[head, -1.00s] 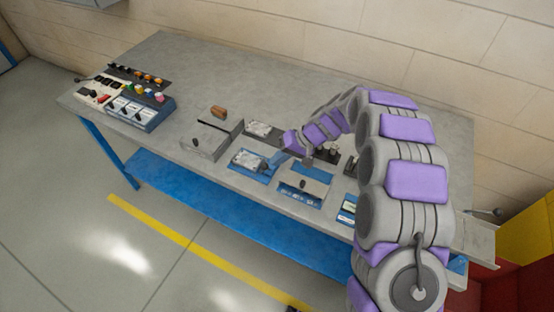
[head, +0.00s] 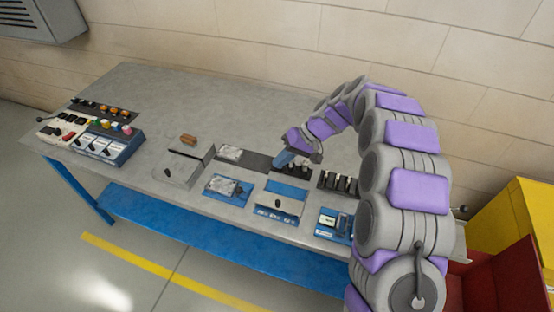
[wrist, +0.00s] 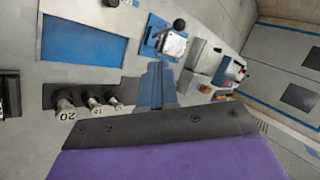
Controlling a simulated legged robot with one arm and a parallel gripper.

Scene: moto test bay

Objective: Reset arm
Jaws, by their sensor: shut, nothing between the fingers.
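In the wrist view the closed fingers (wrist: 157,84) point away from the camera. Beside them is a dark strip with several upright pegs (wrist: 92,100) bearing number labels, one reading 20. The pegs also show in the head view (head: 297,168), just right of the fingertips. I cannot tell whether the fingers touch anything below.
A control box (head: 108,143) with switches and coloured buttons stands at the bench's left. A grey block (head: 178,168), a blue plate with a silver part (head: 226,188) and another blue fixture (head: 279,204) line the front. A yellow cabinet (head: 520,225) stands right. The back of the bench is clear.

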